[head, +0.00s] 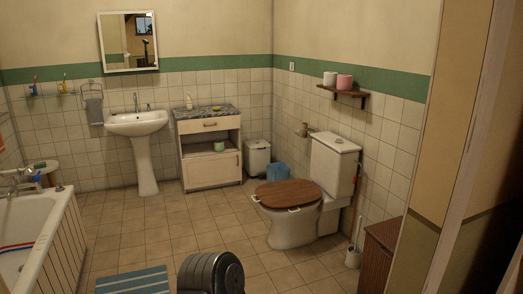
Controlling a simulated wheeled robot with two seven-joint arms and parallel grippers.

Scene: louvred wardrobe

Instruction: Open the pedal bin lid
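The pedal bin (258,158) is a small pale, boxy bin on the floor against the back wall, near the corner. It stands between the low cabinet and a blue container. Its lid (258,144) appears to be down. The toilet stands in front of the bin to the right, and the lower right of the bin is close to the blue container. Neither of my grippers is in view.
The low cabinet (210,152) stands left of the bin, and the blue container (277,172) is right of it. The toilet (293,225) has a brown lid. A pedestal sink (138,124) and bathtub (32,235) are left. Tiled floor (165,225) is clear in the middle.

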